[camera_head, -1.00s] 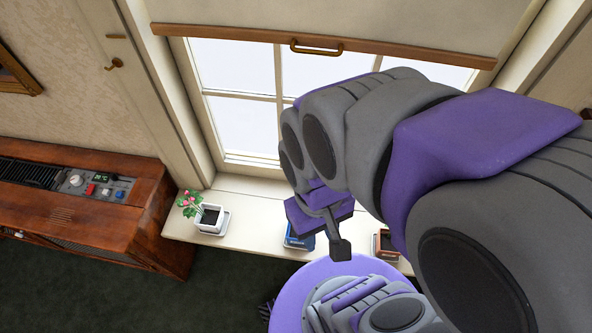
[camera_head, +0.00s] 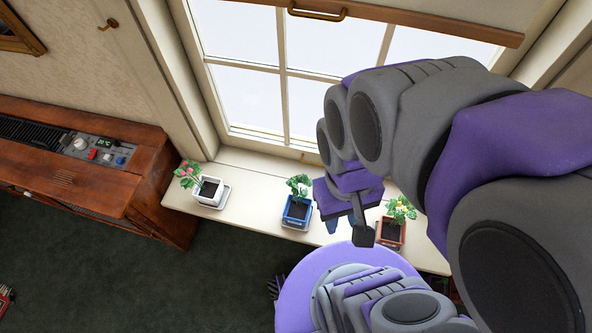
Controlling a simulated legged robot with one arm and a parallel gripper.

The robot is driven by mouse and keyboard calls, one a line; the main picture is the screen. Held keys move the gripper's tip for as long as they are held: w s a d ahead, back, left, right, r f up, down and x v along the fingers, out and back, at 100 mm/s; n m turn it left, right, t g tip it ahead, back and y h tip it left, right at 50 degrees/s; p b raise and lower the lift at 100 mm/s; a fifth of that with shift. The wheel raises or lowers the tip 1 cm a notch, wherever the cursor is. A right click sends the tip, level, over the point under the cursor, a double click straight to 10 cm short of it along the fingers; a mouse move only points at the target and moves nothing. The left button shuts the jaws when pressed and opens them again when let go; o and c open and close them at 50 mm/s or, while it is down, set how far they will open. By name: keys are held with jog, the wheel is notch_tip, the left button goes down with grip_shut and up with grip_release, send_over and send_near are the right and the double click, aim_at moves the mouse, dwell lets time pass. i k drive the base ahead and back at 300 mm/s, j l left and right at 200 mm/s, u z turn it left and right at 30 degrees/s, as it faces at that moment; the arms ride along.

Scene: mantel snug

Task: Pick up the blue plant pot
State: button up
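The blue plant pot (camera_head: 296,212) stands upright on the window sill, with a leafy green plant in it and a saucer or tray under it. It is the middle pot of three. My gripper (camera_head: 348,228) hangs just to the right of the blue pot, between it and the terracotta pot. A dark finger and a blue-purple part show at its end. The gripper looks apart from the blue pot, but the depth between them is hard to judge. The arm hides part of the gripper, and I cannot tell how far its fingers are apart.
A white pot (camera_head: 209,191) with pink flowers stands left on the sill (camera_head: 250,184). A terracotta pot (camera_head: 390,235) with yellow flowers stands right, partly near my arm. A wooden cabinet (camera_head: 85,165) with a control panel is at the left. The window (camera_head: 260,100) is behind.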

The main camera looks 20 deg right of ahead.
aim_at(297, 210)
jog(key=j+z, duration=0.1)
jog(key=z, duration=0.7)
jog(key=k+j+z, duration=0.2)
jog(key=j+z, duration=0.25)
jog(key=k+j+z, duration=0.6)
jog(key=z, duration=0.25)
jog(key=k+j, duration=0.4)
jog(key=k, duration=0.2)
